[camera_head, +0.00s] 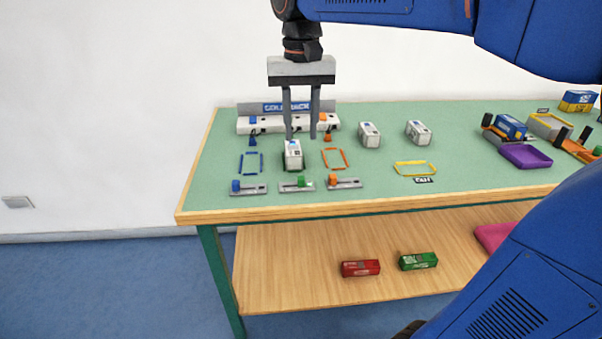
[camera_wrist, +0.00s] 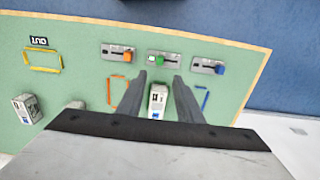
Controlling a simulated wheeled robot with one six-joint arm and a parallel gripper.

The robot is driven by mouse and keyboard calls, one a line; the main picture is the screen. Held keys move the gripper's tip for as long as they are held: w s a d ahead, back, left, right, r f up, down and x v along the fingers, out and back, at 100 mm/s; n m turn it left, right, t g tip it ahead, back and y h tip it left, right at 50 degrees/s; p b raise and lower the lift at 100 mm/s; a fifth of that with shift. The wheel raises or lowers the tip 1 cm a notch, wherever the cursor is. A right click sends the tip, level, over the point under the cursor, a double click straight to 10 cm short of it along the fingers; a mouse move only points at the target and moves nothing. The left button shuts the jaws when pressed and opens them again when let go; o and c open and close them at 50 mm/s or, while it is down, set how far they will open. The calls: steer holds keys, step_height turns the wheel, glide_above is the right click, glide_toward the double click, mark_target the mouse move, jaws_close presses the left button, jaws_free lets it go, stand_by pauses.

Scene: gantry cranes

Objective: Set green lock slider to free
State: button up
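The green lock slider (camera_head: 291,188) is a small grey plate near the table's front edge, with a green knob (camera_head: 301,181) toward its right end. In the wrist view the plate (camera_wrist: 170,60) is seen from the opposite side, with the knob (camera_wrist: 156,58) toward its left. My gripper (camera_head: 301,138) points down above the table, behind the slider, and its two fingers are apart with nothing held. A white block (camera_head: 293,157) appears between and below the fingertips (camera_wrist: 159,77) in both views. Nothing touches the green knob.
A blue slider (camera_head: 250,189) lies left of the green one and an orange slider (camera_head: 347,184) right. Blue (camera_head: 242,163) and orange (camera_head: 345,158) outlines flank the white block. A white station (camera_head: 268,126) stands behind; two more white blocks (camera_head: 369,135) (camera_head: 418,133) stand right.

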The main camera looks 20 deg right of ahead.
mark_target(301, 178)
step_height(301, 178, down, 13)
steer(key=shift+r, duration=0.15)
stand_by(0.4)
jaws_close()
